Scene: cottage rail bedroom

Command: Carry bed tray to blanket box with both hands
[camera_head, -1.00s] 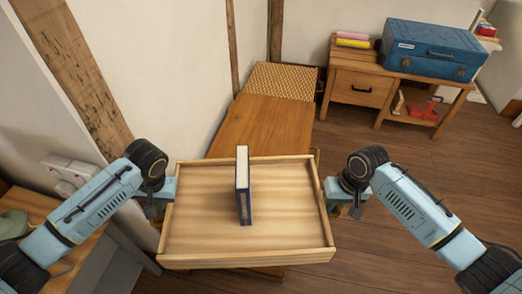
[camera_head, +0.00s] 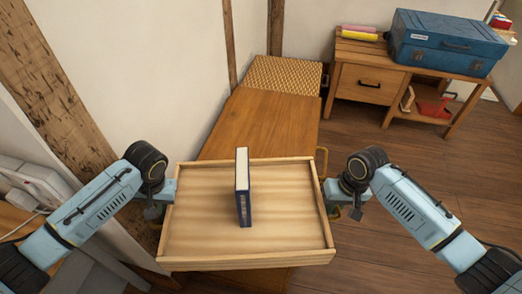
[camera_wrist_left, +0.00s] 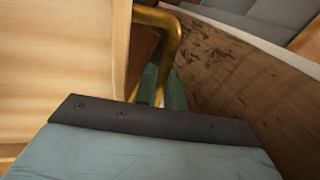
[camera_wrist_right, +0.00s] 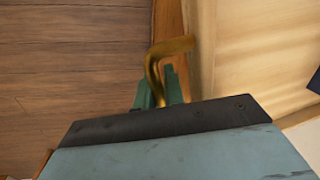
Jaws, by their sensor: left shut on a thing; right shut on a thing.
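The bed tray (camera_head: 200,250) is a light wooden tray with low walls, held level in the middle of the head view. A dark blue book (camera_head: 243,190) stands upright on it. My left gripper (camera_head: 168,192) is shut on the tray's left brass handle (camera_wrist_left: 168,40). My right gripper (camera_head: 333,192) is shut on the right brass handle (camera_wrist_right: 160,60). A long wooden piece with a smooth brown top (camera_head: 262,125), probably the blanket box, lies behind and partly beneath the tray. The tray hides its near part.
A woven panel (camera_head: 285,75) lies beyond the brown top. A wooden bench with a drawer (camera_head: 355,88) stands at the back right, bearing a blue case (camera_head: 448,42). A wall with timber posts (camera_head: 70,90) rises close on the left. Open floor (camera_head: 400,160) lies right.

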